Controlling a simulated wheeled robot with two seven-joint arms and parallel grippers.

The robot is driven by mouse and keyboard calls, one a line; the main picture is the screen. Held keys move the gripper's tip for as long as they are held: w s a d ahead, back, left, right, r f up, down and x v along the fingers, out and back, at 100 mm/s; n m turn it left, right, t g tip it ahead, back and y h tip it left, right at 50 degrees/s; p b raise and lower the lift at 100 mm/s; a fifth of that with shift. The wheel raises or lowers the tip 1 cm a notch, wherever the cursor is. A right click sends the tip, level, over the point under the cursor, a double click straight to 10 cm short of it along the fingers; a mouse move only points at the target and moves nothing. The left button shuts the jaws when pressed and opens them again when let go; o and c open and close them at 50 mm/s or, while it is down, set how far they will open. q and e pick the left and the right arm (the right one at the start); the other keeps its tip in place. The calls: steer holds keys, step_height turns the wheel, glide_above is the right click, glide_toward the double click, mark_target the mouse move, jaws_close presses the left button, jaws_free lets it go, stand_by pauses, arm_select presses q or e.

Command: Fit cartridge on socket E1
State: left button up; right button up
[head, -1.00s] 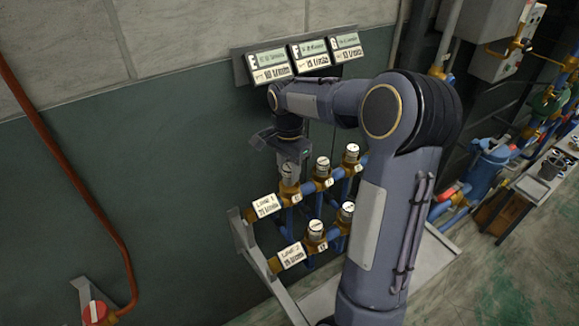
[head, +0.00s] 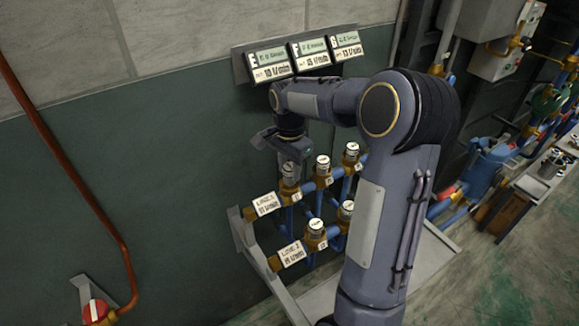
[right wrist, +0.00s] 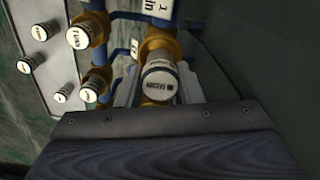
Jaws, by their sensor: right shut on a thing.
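My right gripper (right wrist: 158,88) is shut on a silver cartridge (right wrist: 161,84) with a white labelled cap, its pale fingers on both sides of it. In the right wrist view the cartridge stands over a brass fitting (right wrist: 162,44) on the blue pipework. In the head view the cartridge (head: 289,172) is upright at the leftmost brass position of the upper row, beside the Line 1 plate (head: 265,204). The joint between cartridge and socket is hidden, so I cannot tell whether it is seated. My left gripper is not in view.
Neighbouring capped cartridges stand in the upper row (head: 323,165) and lower row (head: 316,228). The Line 2 plate (head: 291,253) is below. Display panels (head: 270,61) hang on the wall above. A red valve (head: 96,311) is at lower left.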

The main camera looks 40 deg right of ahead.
steer(key=shift+f+b, duration=0.4)
steer(key=shift+f, duration=0.25)
steer(key=shift+f, duration=0.1)
steer(key=shift+f+b, duration=0.6)
steer(key=shift+f, duration=0.15)
steer(key=shift+f, duration=0.15)
steer(key=o, duration=1.1)
steer(key=shift+f, duration=0.1)
